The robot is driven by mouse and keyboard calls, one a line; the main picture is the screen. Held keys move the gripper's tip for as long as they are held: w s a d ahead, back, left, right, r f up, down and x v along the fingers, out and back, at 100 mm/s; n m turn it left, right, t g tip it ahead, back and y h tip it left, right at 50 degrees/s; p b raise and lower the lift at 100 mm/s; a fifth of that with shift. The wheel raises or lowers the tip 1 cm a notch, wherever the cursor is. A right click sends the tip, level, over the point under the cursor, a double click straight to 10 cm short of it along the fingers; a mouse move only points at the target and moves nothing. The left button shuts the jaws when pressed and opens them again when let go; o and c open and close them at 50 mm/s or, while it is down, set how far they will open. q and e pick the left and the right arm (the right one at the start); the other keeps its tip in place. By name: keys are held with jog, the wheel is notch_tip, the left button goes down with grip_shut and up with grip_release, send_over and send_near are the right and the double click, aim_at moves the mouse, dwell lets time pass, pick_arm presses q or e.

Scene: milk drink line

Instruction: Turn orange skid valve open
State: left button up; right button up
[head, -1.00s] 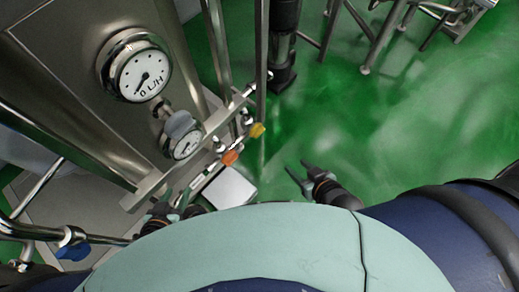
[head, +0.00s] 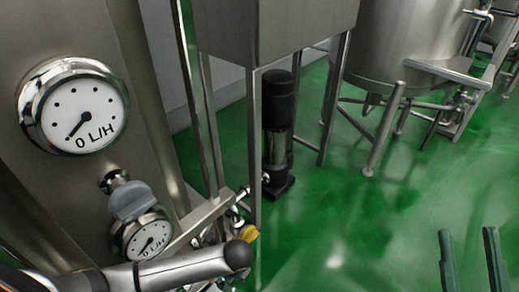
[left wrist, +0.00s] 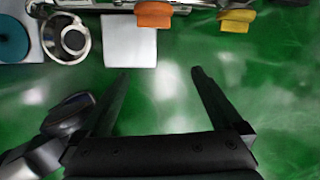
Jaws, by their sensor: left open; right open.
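The orange valve handle (left wrist: 154,14) shows at the top of the left wrist view, on a metal pipe. In the head view it is hidden behind a grey link of my left arm. My left gripper (left wrist: 158,74) is open and empty in the left wrist view. Its two dark fingers point up the picture toward the orange handle, with a gap of green floor between. My right gripper (head: 468,250) is open and empty at the lower right of the head view, well away from the valve.
A yellow handle (left wrist: 237,20) sits right of the orange one; it also shows in the head view (head: 250,233). A white plate (left wrist: 129,42) lies below the pipe. A large gauge (head: 75,107) and small gauge (head: 142,235) stand left. Green floor (head: 350,235) is clear at right.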

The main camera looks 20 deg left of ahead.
pick_arm(q)
jog(key=w+a+f+m+y+b, duration=0.1)
jog(key=w+a+f+b, duration=0.1)
jog(key=a+f+b, duration=0.6)
notch_tip(320, 180, down, 4)
jog(key=shift+f+y, duration=0.2)
jog(key=shift+y, duration=0.2)
pick_arm(e)
notch_tip(320, 180, down, 6)
jog(key=s+n+y, duration=0.1)
jog(key=s+y, duration=0.1)
jog(key=shift+s+a, duration=0.2)
jog(key=shift+a, duration=0.2)
pick_arm(q)
jog(key=shift+w, duration=0.1)
pick_arm(e)
jog(key=shift+r, duration=0.15)
